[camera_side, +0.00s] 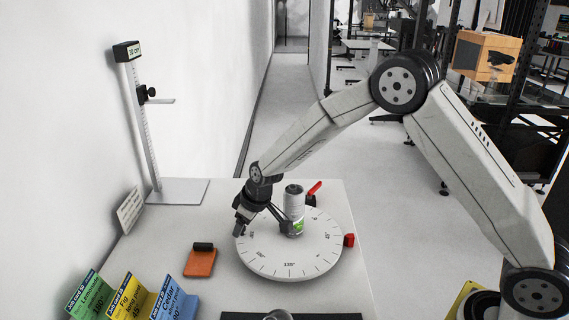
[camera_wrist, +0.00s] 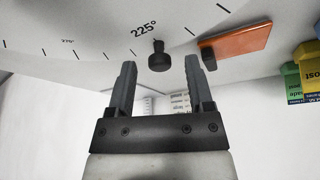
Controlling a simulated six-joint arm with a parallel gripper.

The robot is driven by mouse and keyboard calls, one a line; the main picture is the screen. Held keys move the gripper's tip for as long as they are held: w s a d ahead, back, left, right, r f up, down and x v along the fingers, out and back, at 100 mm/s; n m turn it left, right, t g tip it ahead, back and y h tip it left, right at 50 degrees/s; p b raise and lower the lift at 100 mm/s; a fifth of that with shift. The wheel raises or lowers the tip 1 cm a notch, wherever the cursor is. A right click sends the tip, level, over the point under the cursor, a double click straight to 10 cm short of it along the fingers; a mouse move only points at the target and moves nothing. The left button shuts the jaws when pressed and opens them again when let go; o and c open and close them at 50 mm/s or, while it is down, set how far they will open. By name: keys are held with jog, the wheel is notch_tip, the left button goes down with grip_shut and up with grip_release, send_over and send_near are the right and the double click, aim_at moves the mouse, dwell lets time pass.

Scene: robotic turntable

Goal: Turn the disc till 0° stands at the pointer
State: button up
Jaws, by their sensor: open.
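The white disc (camera_side: 280,256) lies flat on the table, with angle marks around its rim. A label that looks like 135° faces the front; I cannot make out 0°. A red block (camera_side: 349,240) sits at the disc's right edge; I cannot tell whether it is the pointer. In the wrist view the disc (camera_wrist: 100,28) shows 225° beside a dark knob (camera_wrist: 158,56). My gripper (camera_wrist: 160,65) is open, a finger on each side of the knob as seen there, with no clear contact. In the side view my gripper (camera_side: 239,229) is low at the disc's left edge.
A grey-white can with a green label (camera_side: 294,212) stands on the disc. A red lever (camera_side: 314,188) is behind it. An orange pad (camera_side: 200,263) with a dark piece lies left. Coloured cards (camera_side: 130,298) stand front left. A height gauge (camera_side: 182,190) stands back left.

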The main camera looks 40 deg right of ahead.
jog(key=shift+f, duration=0.1)
grip_shut()
dwell(1.4)
